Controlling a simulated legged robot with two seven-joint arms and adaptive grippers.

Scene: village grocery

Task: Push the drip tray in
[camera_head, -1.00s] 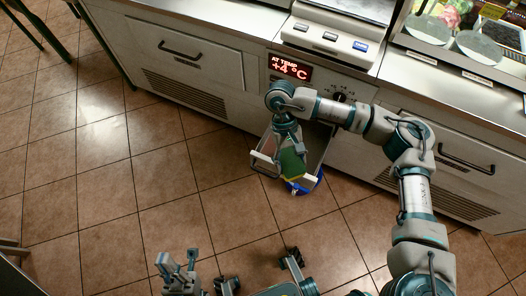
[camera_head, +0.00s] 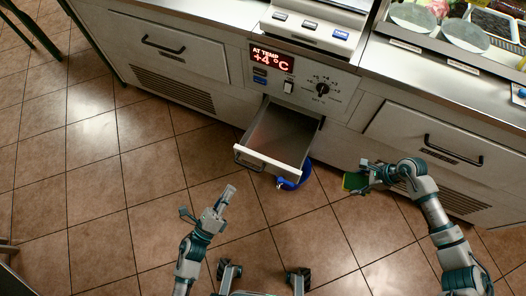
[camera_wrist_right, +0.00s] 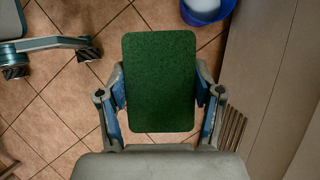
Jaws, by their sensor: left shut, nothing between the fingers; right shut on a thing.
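The drip tray (camera_head: 270,164) is a grey metal drawer with a pale front and a dark handle. It sticks well out of the counter front below the display, and its inside looks empty. My left gripper (camera_head: 229,191) is shut and empty, in front of the tray's left part and apart from it. My right gripper (camera_head: 364,174) is to the right of the tray, shut on a green and yellow sponge (camera_head: 353,182). The sponge's green face (camera_wrist_right: 160,80) fills the middle of the right wrist view, between the fingers.
A blue bucket (camera_head: 304,178) stands on the floor, partly hidden by the tray's front right corner; it also shows in the wrist view (camera_wrist_right: 206,9). The control panel has a red display (camera_head: 272,60) and a dial (camera_head: 322,88). The floor ahead is mostly clear.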

